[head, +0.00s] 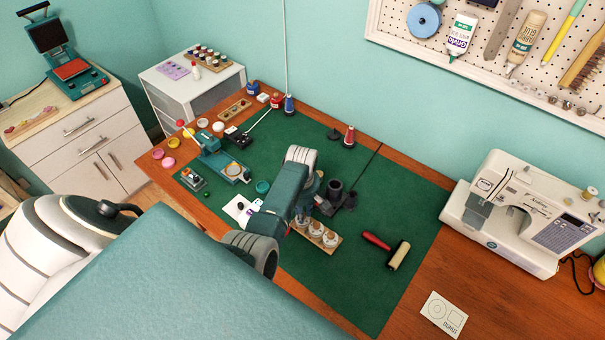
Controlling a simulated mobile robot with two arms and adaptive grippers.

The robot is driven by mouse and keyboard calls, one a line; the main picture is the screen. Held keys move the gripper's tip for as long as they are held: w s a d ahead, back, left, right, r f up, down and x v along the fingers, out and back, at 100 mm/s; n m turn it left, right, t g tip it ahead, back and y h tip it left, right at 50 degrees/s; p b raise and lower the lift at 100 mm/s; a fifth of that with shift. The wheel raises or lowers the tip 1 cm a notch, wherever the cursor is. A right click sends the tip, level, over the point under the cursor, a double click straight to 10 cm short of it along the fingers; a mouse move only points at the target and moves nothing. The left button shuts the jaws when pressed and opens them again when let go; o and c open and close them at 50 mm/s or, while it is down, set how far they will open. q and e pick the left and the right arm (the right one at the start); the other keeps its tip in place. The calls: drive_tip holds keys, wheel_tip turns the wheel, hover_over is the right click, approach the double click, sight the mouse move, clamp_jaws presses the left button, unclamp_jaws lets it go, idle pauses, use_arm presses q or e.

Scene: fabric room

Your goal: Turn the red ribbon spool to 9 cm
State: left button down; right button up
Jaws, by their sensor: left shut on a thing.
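A red spool (349,137) stands upright on a small dark base near the back edge of the green mat. A blue spool (289,104) stands farther left, and a small red item stands beside it. My left arm reaches in from the lower left over the mat. My left gripper (304,214) points down at the middle of the mat, apart from the red spool. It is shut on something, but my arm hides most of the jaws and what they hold. No scale or length reading can be made out. My right gripper is out of view.
A black holder (334,189) stands right of the left gripper, with a wooden rack of jars (322,236) in front.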

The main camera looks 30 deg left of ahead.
use_arm(q)
drive_tip(key=c, duration=1.6)
unclamp_jaws()
drive_tip(key=shift+r, duration=0.1)
wheel_tip(320, 180, up, 12)
drive_tip(key=shift+s+d, duration=0.1)
drive_tip(key=shift+s, duration=0.05)
drive_tip(key=shift+s, duration=0.1)
